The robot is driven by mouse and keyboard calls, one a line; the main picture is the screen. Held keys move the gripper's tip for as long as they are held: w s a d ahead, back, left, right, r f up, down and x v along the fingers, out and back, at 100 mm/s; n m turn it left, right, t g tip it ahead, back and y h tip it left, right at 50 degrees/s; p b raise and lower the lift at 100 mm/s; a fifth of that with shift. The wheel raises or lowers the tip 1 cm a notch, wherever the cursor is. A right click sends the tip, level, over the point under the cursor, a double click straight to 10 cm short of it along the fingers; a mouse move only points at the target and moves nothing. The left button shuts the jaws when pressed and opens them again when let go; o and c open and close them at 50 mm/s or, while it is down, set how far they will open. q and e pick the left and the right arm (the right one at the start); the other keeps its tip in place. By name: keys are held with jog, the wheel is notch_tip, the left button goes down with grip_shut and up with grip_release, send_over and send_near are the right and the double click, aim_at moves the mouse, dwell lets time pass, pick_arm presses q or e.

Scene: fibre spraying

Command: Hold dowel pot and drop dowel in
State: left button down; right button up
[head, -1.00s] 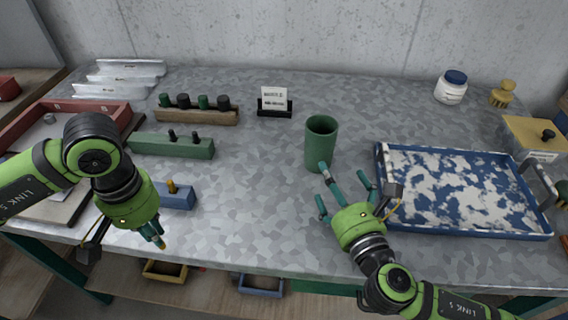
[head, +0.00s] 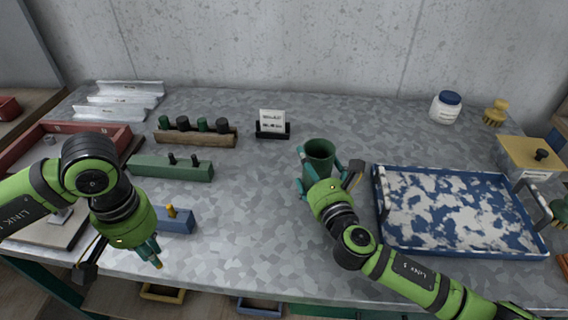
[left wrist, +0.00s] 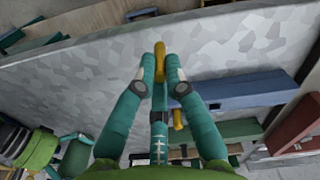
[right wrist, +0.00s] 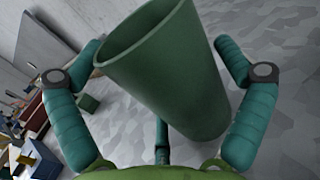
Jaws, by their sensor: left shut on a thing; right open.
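The dowel pot (head: 320,150) is a dark green, open-topped cup standing on the grey bench near the middle. My right gripper (head: 322,172) is open, with its teal fingers on either side of the pot; in the right wrist view the pot (right wrist: 165,70) stands between the spread fingers. My left gripper (head: 153,256) is shut on a yellow dowel (left wrist: 160,62) over the bench's front edge, well left of the pot. Another yellow dowel (head: 171,211) stands in a blue block (head: 178,222) beside the left gripper.
A green block (head: 170,169) and a wooden rack (head: 195,137) with several pegs stand behind the left gripper. A small sign (head: 271,123) stands behind the pot. A blue tray (head: 465,250) lies right of the pot. The bench between the left gripper and the pot is clear.

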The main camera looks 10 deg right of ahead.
jog(key=c, duration=1)
